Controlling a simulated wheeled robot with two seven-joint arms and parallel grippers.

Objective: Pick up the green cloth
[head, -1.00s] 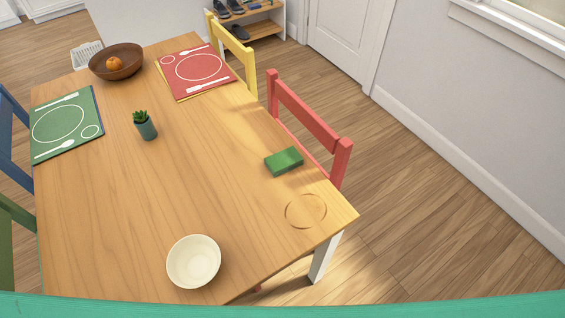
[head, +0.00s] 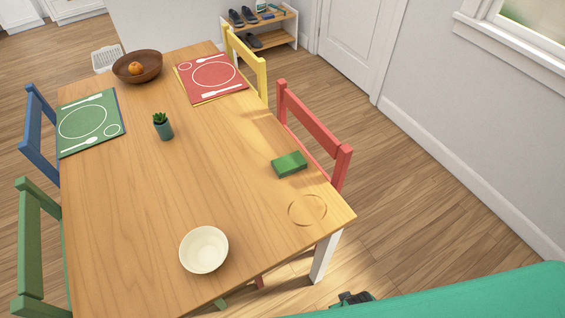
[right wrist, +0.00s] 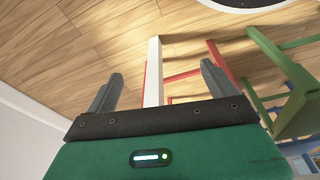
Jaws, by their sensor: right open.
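The green cloth (head: 289,164) is a small folded block lying on the wooden table (head: 200,180), near its right edge beside the red chair. My right gripper (right wrist: 160,86) is open and empty in the right wrist view, with its two grey fingers apart and floor and furniture legs beyond them. A small dark part at the bottom of the head view, beside my teal arm, may belong to it. It is below and apart from the cloth, off the table. My left gripper is not in view.
A white bowl (head: 204,249) stands at the near end of the table. A faint ring mark (head: 307,210) lies near the corner. A small potted plant (head: 163,127) stands mid-table. Red (head: 316,125), yellow (head: 247,62), green (head: 38,240) and blue (head: 36,130) chairs surround the table.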

